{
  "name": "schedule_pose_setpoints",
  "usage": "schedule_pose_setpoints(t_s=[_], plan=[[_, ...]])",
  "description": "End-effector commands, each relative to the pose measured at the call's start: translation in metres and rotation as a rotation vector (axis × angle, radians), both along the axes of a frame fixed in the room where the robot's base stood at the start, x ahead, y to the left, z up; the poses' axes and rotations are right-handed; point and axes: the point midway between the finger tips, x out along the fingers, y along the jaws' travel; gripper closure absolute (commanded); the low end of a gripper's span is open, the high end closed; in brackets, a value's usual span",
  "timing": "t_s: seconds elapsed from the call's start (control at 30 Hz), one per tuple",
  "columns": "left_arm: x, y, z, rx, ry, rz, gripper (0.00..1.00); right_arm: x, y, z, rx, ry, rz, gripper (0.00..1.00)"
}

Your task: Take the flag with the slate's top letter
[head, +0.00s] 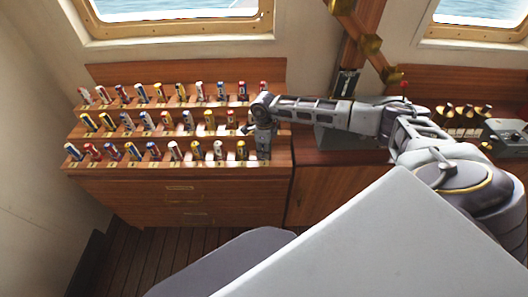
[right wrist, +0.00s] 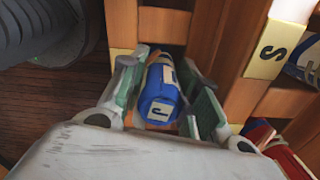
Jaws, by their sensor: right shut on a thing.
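My right gripper (head: 263,150) points down at the right end of the rack's lowest row in the head view. In the right wrist view its fingers (right wrist: 164,85) are shut on a rolled blue flag (right wrist: 158,105) with a white tag that reads J. The flag sits between wooden dividers, and I cannot tell whether it is still seated in its slot. Several other rolled flags (head: 132,151) stand in three tiers on the wooden rack (head: 95,72). I cannot make out a slate with readable letters. My left gripper is not in view.
A yellow label reading S (right wrist: 264,54) marks the neighbouring slot, with a red flag (right wrist: 277,145) close by at lower right. A console with brass levers (head: 463,112) stands right of the rack. Dark plank floor (head: 150,245) lies in front of the drawers.

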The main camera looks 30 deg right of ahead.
Motion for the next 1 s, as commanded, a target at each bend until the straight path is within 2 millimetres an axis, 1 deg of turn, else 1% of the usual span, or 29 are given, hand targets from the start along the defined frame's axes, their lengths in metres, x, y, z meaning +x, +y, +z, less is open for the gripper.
schedule_pose_setpoints(t_s=[0.17,0.27,0.47,0.6,0.8,1.0], plan=[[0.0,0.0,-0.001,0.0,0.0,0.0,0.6,0.001,0.0,0.006,0.0,-0.001,0.0,0.93],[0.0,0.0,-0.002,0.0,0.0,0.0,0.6,0.001,0.0,0.013,0.002,-0.003,0.0,0.93],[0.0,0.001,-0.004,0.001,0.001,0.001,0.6,0.001,-0.001,0.037,0.0,-0.003,0.0,0.93],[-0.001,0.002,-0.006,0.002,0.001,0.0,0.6,0.001,0.0,0.059,-0.001,-0.004,0.0,0.93],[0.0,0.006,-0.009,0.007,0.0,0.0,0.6,0.001,0.0,0.085,-0.001,-0.002,-0.001,0.93],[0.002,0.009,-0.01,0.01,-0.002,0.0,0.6,0.0,0.0,0.098,-0.001,-0.001,0.0,0.93]])
